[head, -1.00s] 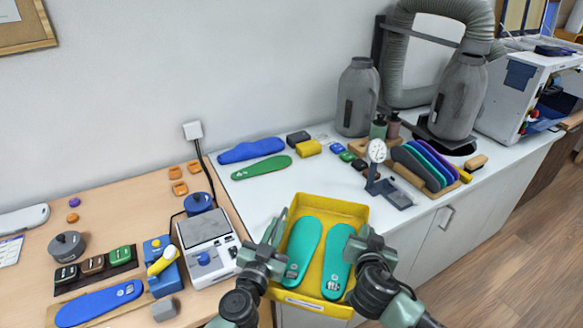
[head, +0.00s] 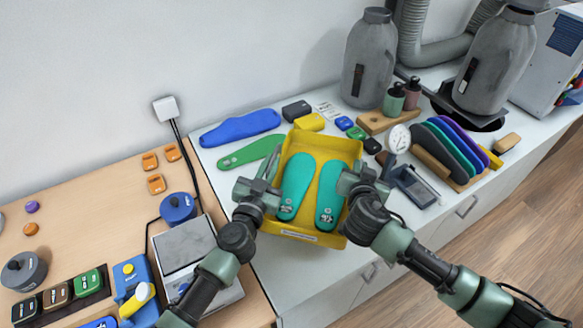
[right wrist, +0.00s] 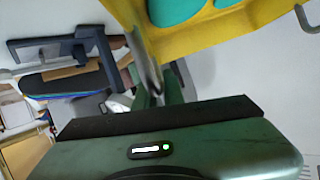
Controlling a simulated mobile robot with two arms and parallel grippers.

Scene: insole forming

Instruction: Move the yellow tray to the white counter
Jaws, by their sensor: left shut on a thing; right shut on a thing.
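The yellow tray (head: 321,145) holds two teal insoles, a left one (head: 297,185) and a right one (head: 330,190). It is over the front part of the white counter (head: 300,284); I cannot tell whether it touches the surface. My left gripper (head: 265,188) is shut on the tray's left wall. My right gripper (head: 357,182) is shut on its right wall. The tray's yellow wall (right wrist: 185,42) also shows in the right wrist view, beside the finger.
A green insole (head: 240,154) and a blue insole (head: 240,127) lie behind and left of the tray. A dial gauge stand (head: 412,184) and a rack of insoles (head: 447,150) stand close on the right. A scale (head: 187,245) is on the wooden table at left.

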